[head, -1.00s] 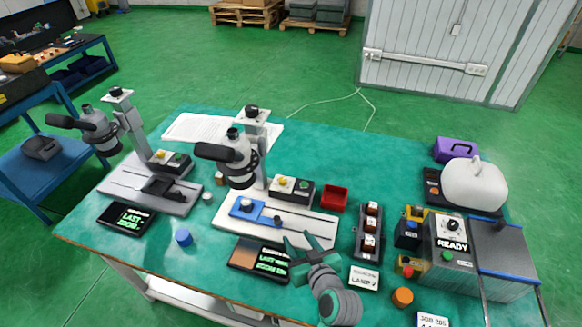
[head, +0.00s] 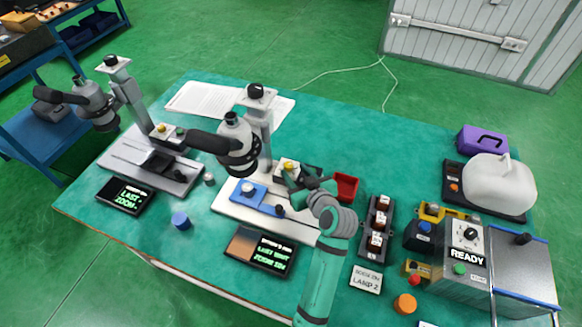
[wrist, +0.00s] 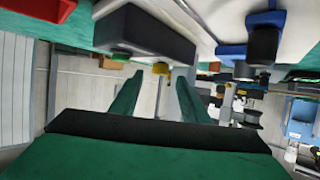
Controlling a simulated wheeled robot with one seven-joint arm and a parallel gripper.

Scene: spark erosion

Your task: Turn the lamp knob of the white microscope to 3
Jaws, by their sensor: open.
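A dark control box beside the column carries a yellow knob (head: 289,165); the yellow knob (wrist: 161,68) and a green button (wrist: 120,53) show in the wrist view. A black knob (head: 256,91) sits on top of the column. I cannot read a setting on either knob. My gripper (head: 303,180) is over the control box's front, with its open fingers (wrist: 156,88) pointing toward the yellow knob, apparently without touching it. My gripper partly hides the box.
A second microscope with a grey base (head: 118,153) stands left. A red bin (head: 345,187) is just right of my gripper. A blue stage block (head: 246,196) lies on the white base. A sign (head: 366,279) reads "LAMP 2". Open tabletop lies behind the red bin.

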